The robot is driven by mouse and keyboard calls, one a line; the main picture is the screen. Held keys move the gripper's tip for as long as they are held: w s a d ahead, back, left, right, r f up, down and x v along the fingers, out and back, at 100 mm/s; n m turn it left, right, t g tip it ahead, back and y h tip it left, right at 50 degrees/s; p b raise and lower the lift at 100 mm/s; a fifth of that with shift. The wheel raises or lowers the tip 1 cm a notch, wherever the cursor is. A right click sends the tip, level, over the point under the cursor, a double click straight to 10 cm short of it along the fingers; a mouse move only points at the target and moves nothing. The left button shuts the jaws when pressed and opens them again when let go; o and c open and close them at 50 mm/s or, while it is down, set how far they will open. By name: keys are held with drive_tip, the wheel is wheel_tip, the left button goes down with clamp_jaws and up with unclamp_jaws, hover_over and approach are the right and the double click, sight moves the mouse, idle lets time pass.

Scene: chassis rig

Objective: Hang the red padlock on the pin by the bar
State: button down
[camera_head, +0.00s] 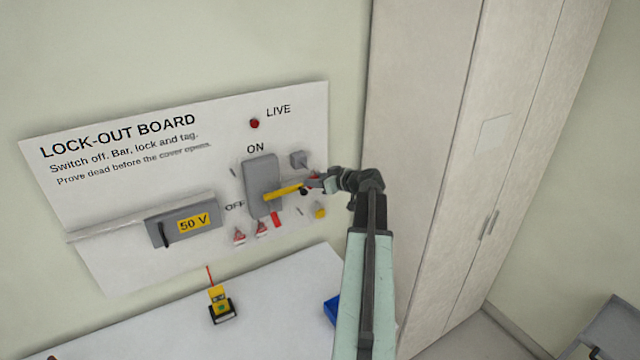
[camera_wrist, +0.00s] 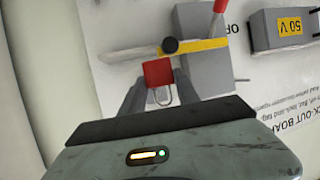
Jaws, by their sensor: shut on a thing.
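My gripper (camera_wrist: 160,88) is shut on the red padlock (camera_wrist: 158,72), whose metal shackle shows between the fingers in the wrist view. In the head view my gripper (camera_head: 322,183) is at the board, right of the grey switch box (camera_head: 262,178), and mostly covers the padlock. The yellow bar (camera_head: 283,193) lies across the box; it also shows in the wrist view (camera_wrist: 205,44). A round black knob (camera_wrist: 170,45) is at the bar's end, close to the padlock. I cannot tell whether they touch. The pin is not clearly distinguishable.
The red switch lever (camera_head: 277,219) points down. A grey 50 V box (camera_head: 183,226) is on the board's left. Red-and-white tags (camera_head: 239,237) hang below the switch. A yellow tester (camera_head: 220,304) and a blue bin (camera_head: 331,309) stand on the bench. A tall cabinet (camera_head: 450,150) is at right.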

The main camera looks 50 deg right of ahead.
drive_tip(key=shift+w+d+f, duration=0.1)
drive_tip(key=shift+w+d, duration=0.2)
drive_tip(key=shift+w, duration=0.6)
drive_tip(key=shift+w+d, duration=0.3)
drive_tip(key=shift+w, duration=0.6)
drive_tip(key=shift+w+d+f+b, duration=0.1)
drive_tip(key=shift+w+f+b, duration=0.05)
drive_tip(key=shift+w, duration=0.2)
drive_tip(key=shift+w+d+f+b, duration=0.1)
drive_tip(key=shift+w+b, duration=0.05)
drive_tip(key=shift+w, duration=0.2)
drive_tip(key=c, duration=0.8)
unclamp_jaws()
drive_tip(key=shift+s+r, duration=0.1)
drive_tip(key=p+v, duration=0.3)
drive_tip(key=v, duration=0.4)
drive_tip(key=shift+s+r, duration=0.1)
drive_tip(key=shift+s, duration=0.15)
